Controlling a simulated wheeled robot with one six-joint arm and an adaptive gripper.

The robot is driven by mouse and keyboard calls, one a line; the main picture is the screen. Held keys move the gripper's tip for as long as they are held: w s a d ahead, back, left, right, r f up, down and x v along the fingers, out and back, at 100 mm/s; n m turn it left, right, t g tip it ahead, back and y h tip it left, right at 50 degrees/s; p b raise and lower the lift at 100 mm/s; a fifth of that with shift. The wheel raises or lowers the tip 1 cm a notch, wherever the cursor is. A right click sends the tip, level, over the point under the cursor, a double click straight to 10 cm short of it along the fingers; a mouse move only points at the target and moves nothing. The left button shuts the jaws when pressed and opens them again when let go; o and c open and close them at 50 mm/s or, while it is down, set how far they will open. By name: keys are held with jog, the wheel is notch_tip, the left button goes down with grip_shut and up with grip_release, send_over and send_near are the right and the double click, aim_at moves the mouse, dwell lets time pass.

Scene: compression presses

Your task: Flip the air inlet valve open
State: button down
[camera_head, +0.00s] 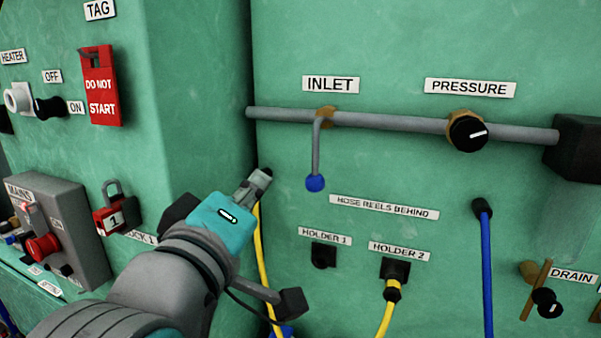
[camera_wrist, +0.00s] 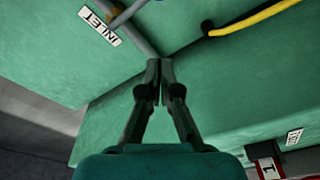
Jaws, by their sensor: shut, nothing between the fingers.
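The air inlet valve has a brass body (camera_head: 326,117) on a grey horizontal pipe (camera_head: 390,121), below the INLET label (camera_head: 331,84). Its thin grey lever (camera_head: 317,150) hangs down from the body and ends in a blue ball (camera_head: 315,183). My gripper (camera_head: 264,174) is shut and empty. In the head view it is left of the blue ball and apart from it. The wrist view shows the two fingertips together (camera_wrist: 160,66), with the INLET label (camera_wrist: 100,26) at upper left. Most of the valve is outside that view.
A PRESSURE knob (camera_head: 468,131) is on the same pipe to the right. A yellow hose (camera_head: 262,260) hangs behind my gripper, and a blue hose (camera_head: 487,270) hangs at right. HOLDER 1 (camera_head: 323,255) is below the lever. The panel around the lever is clear.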

aim_at(318, 155)
jog(key=shift+w, duration=0.1)
jog(key=f+x, duration=0.1)
jog(key=x, duration=0.9)
jog(key=shift+s+d+f, duration=0.35)
jog(key=shift+s+d, duration=0.2)
jog(key=shift+d, duration=0.15)
jog(key=shift+s+d+f, duration=0.3)
jog(key=shift+s+d, duration=0.2)
jog(key=shift+d, duration=0.2)
